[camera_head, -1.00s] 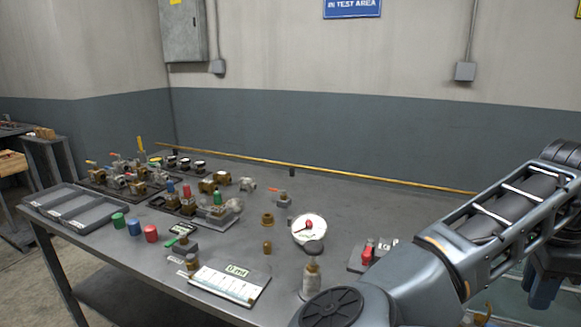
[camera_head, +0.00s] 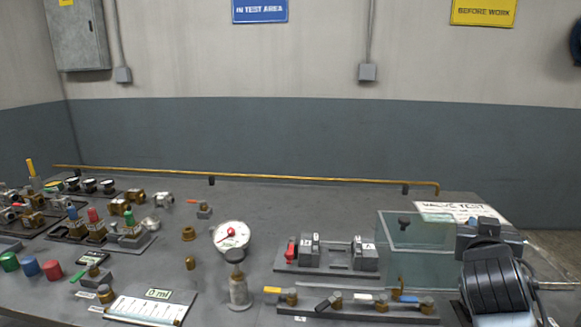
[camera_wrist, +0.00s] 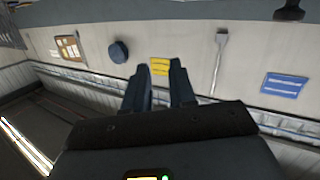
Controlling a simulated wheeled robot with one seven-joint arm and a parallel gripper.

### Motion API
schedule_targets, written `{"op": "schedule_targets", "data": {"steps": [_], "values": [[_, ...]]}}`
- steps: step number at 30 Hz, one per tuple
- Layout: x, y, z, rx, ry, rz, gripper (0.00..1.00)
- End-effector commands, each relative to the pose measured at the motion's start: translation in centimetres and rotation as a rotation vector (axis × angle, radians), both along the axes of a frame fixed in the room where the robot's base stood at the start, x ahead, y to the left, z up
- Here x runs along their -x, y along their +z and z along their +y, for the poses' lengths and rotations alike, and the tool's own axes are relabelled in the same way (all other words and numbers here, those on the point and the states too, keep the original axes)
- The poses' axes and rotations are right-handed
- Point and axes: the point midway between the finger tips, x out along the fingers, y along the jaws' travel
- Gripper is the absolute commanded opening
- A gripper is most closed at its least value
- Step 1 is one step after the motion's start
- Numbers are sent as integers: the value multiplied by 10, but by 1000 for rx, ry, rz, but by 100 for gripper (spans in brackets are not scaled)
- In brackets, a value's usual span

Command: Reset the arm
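My gripper (camera_wrist: 160,90) shows in the wrist view with its two dark fingers apart and only the far wall seen between them. It holds nothing that I can see. The wrist camera faces the walls, tilted, not the bench top.
A grey workbench (camera_head: 330,205) fills the head view. A brass pipe (camera_head: 280,177) runs along the back.

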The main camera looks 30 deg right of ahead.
Motion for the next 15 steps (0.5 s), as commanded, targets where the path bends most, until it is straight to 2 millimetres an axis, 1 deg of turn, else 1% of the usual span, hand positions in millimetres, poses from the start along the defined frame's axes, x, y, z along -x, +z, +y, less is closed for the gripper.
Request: {"op": "schedule_targets", "data": {"steps": [1, 3, 5, 8, 11, 15], "values": [[3, -8, 9, 37, 56, 33, 25], [5, -18, 25, 81, 144, 67, 25], [8, -28, 40, 114, 217, 94, 25], [16, -46, 67, 154, 340, 134, 25], [30, -66, 96, 176, 459, 169, 25], [57, -93, 140, 180, 616, 202, 25]]}}
